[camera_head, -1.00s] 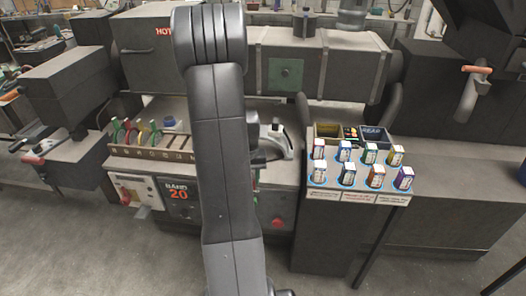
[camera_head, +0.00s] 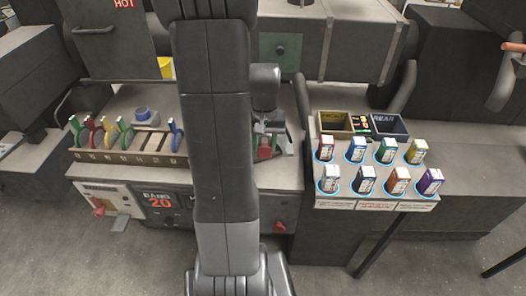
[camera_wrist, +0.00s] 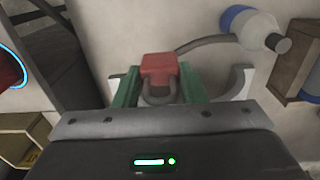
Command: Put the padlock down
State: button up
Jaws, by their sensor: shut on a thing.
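The padlock is red, with a grey shackle. In the wrist view the padlock (camera_wrist: 160,68) sits between the two green fingers of my gripper (camera_wrist: 158,88), with the shackle towards the gripper body. In the head view the padlock (camera_head: 265,152) shows as a small red patch under my gripper (camera_head: 268,142), just right of my arm. My gripper is shut on it, over the grey bench near a pale curved piece (camera_wrist: 238,82). I cannot tell whether the padlock touches the bench.
A rack (camera_head: 125,148) with coloured hooked pieces stands left of my arm. To the right, a stand (camera_head: 380,201) carries several labelled coloured blocks, with two open bins (camera_head: 335,122) (camera_head: 388,126) behind. A white bottle with a blue band (camera_wrist: 250,27) is near the gripper.

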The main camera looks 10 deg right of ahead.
aim_at(264, 156)
jog(key=shift+f, duration=2)
jog(key=shift+f, duration=0.1)
jog(key=shift+f, duration=0.15)
jog(key=o, duration=1)
